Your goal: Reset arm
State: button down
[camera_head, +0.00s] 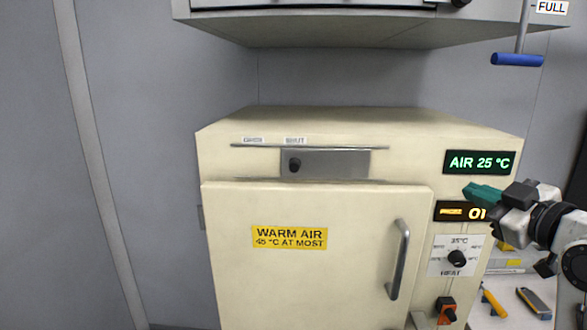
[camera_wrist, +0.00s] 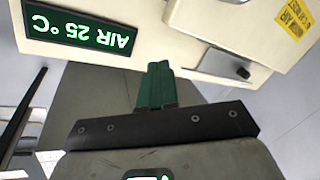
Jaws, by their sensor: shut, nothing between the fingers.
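My gripper (camera_head: 468,192) is at the right of the head view, in front of the right part of a cream warm-air cabinet (camera_head: 350,125). Its green fingers are together with nothing between them. In the wrist view the shut fingers (camera_wrist: 157,72) point at the cabinet, which appears upside down. The cabinet door (camera_head: 310,275) looks closed, with a vertical handle (camera_head: 398,259) on its right side. A green display (camera_head: 479,162) reads AIR 25 °C. An amber display (camera_head: 460,211) is partly hidden by my gripper.
A slider knob (camera_head: 294,165) sits on a metal plate above the door. A heat dial (camera_head: 457,258) and an orange switch (camera_head: 446,310) are at lower right. Tools (camera_head: 534,301) lie on a surface at right. A grey unit with a blue-handled lever (camera_head: 517,59) overhangs above.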

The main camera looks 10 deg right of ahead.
jog(key=s+a+f+m+g, duration=0.1)
jog(key=s+a+f+g, duration=0.15)
jog(key=f, duration=0.65)
jog(key=s+a+f+m+g, duration=0.2)
jog(key=a+f, duration=0.2)
jog(key=f, duration=0.5)
jog(key=s+a+f+m+g, duration=0.1)
jog(key=s+a+f+g, duration=0.15)
jog(key=f, duration=0.75)
jog(key=s+a+f+m+g, duration=0.1)
jog(key=s+a+f+g, duration=0.2)
jog(key=s+f, duration=0.6)
jog(key=s+a+f+m+g, duration=0.2)
jog(key=s+f+g, duration=0.3)
jog(key=s, duration=1)
notch_tip(320, 180, down, 4)
jog(key=shift+a+r+g+h, duration=0.15)
jog(key=shift+a+g+h, duration=0.15)
jog(key=shift+a+g, duration=0.15)
